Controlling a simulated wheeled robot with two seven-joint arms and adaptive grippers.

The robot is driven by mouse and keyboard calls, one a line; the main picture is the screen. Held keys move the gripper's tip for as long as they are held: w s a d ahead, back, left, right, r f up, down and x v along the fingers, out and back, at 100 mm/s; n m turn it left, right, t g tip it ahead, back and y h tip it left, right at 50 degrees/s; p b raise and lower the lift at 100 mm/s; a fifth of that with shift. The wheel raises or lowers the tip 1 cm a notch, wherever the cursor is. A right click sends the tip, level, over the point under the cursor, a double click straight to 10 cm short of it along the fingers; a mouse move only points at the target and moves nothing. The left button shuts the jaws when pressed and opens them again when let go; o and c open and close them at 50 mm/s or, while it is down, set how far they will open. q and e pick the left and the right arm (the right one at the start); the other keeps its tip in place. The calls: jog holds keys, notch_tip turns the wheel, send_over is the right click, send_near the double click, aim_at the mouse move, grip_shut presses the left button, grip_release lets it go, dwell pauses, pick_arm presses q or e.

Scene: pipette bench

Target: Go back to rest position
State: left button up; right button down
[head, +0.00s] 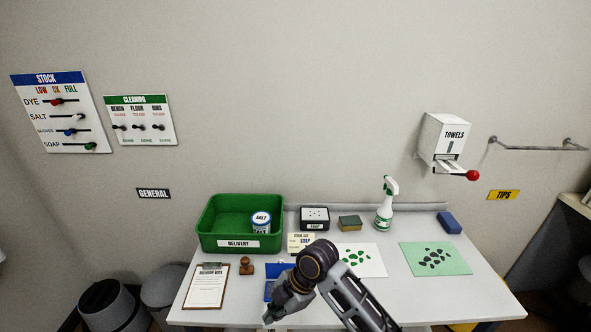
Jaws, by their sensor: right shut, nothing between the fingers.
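My right arm reaches in from the bottom right over the white bench. My right gripper (271,314) is low at the bench's front edge, its fingers shut with nothing seen between them. It stands in front of a blue object (274,268), which it partly hides. My left gripper is out of view.
On the bench (225,290) are a green delivery bin (211,222) holding a salt tub (261,221), a delivery note clipboard (206,285), a stamp (246,265), a soap box (314,217), a sponge (349,223), a spray bottle (384,207) and a green mat (415,253). A towel dispenser (446,137) hangs above.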

jog(key=s+d+f+m+t+h, duration=0.15)
jog(key=s+d+m, duration=0.25)
jog(key=d+m, duration=0.45)
jog(key=s+d+f+m+t+h, duration=0.1)
jog(key=s+d+f+m+h, duration=0.15)
jog(key=d+m, duration=0.6)
jog(key=s+d+f+m+t+h, duration=0.15)
jog(key=s+d+m, duration=0.35)
jog(key=d, duration=0.6)
notch_tip(320, 180, down, 31)
jog(key=s+g, duration=0.1)
jog(key=s+d+f, duration=0.2)
jog(key=s+f, duration=0.8)
jog(key=s, duration=0.1)
jog(key=s+d+f+g, duration=0.1)
jog(key=s+d+f, duration=0.1)
jog(key=s+f, duration=0.9)
jog(key=shift+s, duration=0.6)
jog(key=shift+d, duration=0.15)
